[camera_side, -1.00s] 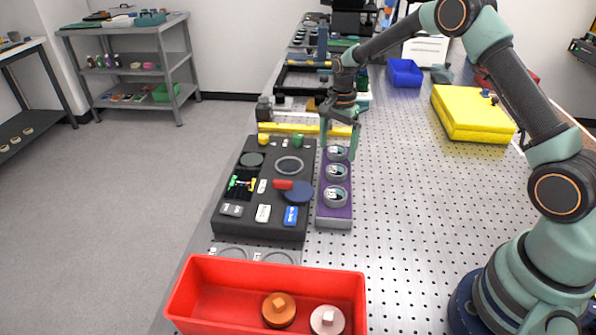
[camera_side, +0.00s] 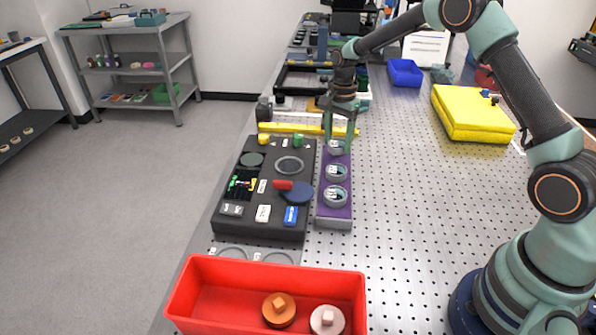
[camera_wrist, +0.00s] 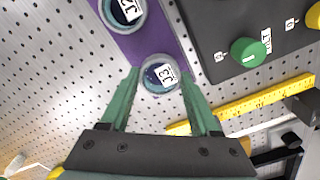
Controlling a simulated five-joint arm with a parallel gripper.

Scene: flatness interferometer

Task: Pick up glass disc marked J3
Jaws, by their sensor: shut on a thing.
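The glass disc marked J3 (camera_wrist: 160,76) is a small round clear disc with a dark rim and a white label. In the wrist view it sits between the green fingertips of my gripper (camera_wrist: 158,80), which is shut on it. In the side view my gripper (camera_side: 338,144) is at the far end of the purple rack (camera_side: 334,211), with the J3 disc (camera_side: 336,148) between its fingers. I cannot tell whether the disc is clear of the rack. A disc marked J2 (camera_wrist: 123,11) lies beside it on the rack, and another disc (camera_side: 335,195) is nearest the camera.
A dark panel (camera_side: 230,224) with knobs, a ring and a blue disc lies left of the rack. A yellow bar (camera_side: 290,129) lies behind. A red bin (camera_side: 215,300) stands in front, and a yellow block (camera_side: 470,112) at the right. The perforated table between is clear.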

